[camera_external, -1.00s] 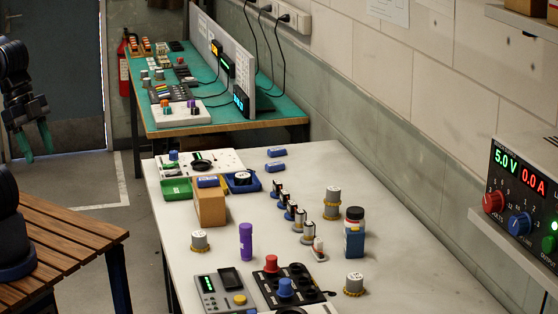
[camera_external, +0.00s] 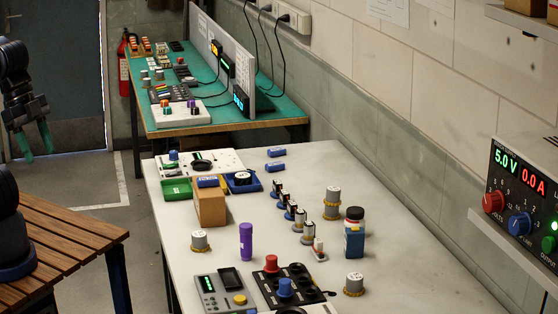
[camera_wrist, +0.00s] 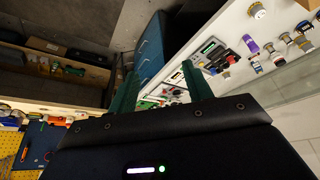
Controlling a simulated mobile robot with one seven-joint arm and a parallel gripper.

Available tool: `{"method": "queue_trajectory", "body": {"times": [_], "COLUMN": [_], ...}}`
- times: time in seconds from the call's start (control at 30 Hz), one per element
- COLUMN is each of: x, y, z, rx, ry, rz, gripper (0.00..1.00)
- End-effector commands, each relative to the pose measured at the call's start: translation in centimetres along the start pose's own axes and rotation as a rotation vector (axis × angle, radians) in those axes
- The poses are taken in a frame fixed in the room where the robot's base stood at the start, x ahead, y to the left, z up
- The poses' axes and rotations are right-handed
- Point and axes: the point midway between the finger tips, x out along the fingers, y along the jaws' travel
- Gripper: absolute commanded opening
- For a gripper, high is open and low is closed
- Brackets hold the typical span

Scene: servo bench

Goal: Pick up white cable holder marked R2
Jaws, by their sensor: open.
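A row of small upright holders runs along the middle of the white bench in the external view. Most have blue or yellow bases; the nearest, a white holder (camera_external: 319,249), looks paler than the others. Their markings are too small to read, so I cannot tell which is R2. My gripper (camera_external: 37,146), with green fingers, hangs at the far left, away from the bench, open and empty. In the wrist view its two fingers (camera_wrist: 162,88) stand apart, with the bench beyond them at upper right.
A wooden slatted table (camera_external: 60,245) stands at left. A green-topped bench (camera_external: 215,120) is behind.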

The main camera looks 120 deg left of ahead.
Motion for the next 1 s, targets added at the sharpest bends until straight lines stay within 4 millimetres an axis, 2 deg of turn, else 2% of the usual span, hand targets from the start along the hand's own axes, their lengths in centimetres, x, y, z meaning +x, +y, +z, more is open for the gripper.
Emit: {"method": "queue_trajectory", "body": {"times": [0.37,0.43,0.73,0.87,1.0], "x": [0.0,0.0,0.0,-0.1,0.1], "y": [0.0,0.0,0.0,-0.3,-1.0], "z": [0.0,0.0,-0.1,-1.4,-4.5], "rx": [0.0,0.0,0.001,0.016,0.057], "ry": [0.0,0.0,-0.001,-0.01,-0.034], "rz": [0.0,0.0,0.0,-0.002,-0.002], "gripper": [0.5,0.4,0.4,0.4,0.4]}}
